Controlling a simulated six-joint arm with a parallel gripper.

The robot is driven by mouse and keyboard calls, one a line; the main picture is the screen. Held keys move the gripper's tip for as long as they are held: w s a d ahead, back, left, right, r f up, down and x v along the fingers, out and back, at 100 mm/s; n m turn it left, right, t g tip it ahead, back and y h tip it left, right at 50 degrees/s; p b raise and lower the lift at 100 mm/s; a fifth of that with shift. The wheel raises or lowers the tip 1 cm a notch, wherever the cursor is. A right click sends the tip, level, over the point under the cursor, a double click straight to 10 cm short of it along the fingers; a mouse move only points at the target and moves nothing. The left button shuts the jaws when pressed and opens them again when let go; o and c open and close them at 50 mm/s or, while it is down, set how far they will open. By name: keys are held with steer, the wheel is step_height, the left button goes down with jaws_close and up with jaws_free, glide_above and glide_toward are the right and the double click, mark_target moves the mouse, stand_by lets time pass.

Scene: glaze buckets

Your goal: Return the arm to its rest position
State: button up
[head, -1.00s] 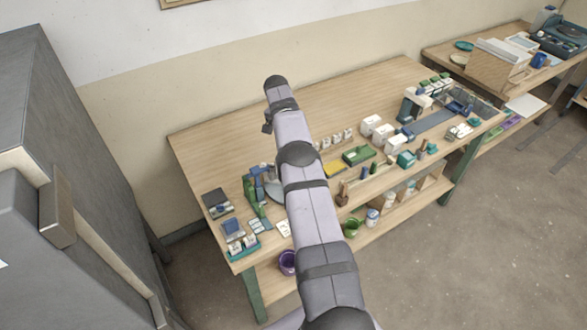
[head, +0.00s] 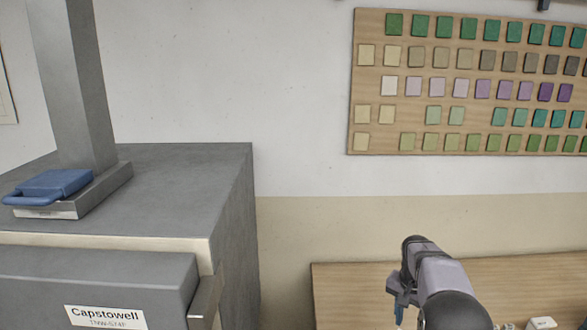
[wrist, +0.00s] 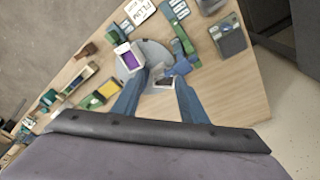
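My arm extends over the wooden workbench (head: 350,290) in the head view, and its end (head: 400,300) is low in the picture with only a little of the fingers showing. In the wrist view my gripper (wrist: 157,82) points down with its two blue fingers spread apart. Nothing is clearly held. Below the fingers are a round grey disc (wrist: 153,50), a white container with purple inside (wrist: 128,58) and a small blue and white item (wrist: 165,78), which look to be on the bench.
A grey kiln-like cabinet (head: 190,200) stands left, with a blue-handled item (head: 50,186) on top. A board of coloured tiles (head: 400,70) hangs on the wall. In the wrist view, a dark tray (wrist: 232,38) and a yellow and green item (wrist: 100,95) lie on the bench.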

steer(key=s+a+r+n, duration=0.2)
steer(key=s+a+n, duration=0.3)
steer(key=s+a, duration=0.6)
steer(key=s+a+f+n, duration=0.1)
steer(key=s+a+n, duration=0.1)
steer(key=s, duration=0.8)
steer(key=s+a+f+n+g+y+b, duration=0.1)
steer(key=s+a+f+n, duration=0.1)
steer(key=s, duration=0.8)
steer(key=shift+s+a+f+y, duration=0.3)
steer(key=shift+s+a, duration=0.1)
steer(key=shift+a, duration=0.35)
steer(key=shift+c, duration=0.4)
